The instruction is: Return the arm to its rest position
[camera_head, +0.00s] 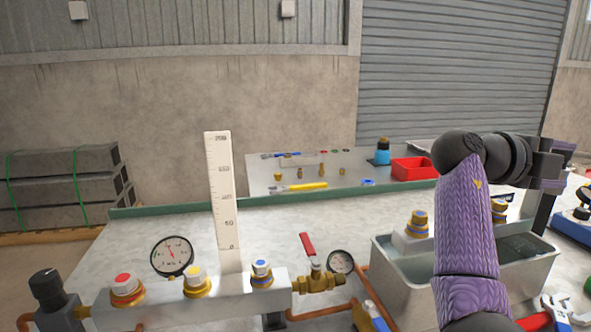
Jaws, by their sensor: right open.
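My right arm rises from the bottom right in a purple knitted sleeve, with a black wrist bent to the right. My right gripper (557,166) is at the right, above the far right part of the grey metal tank (402,290). It is open, and I see nothing held in it. The arm hides part of the tank's front and middle. My left gripper is not in view.
A manifold block (225,308) with several coloured caps, a gauge (172,256) and a red-lever valve (316,272) stand in front. A tall white scale (221,190) rises behind it. A red bin (413,169) is on the back table. The bench's left middle is clear.

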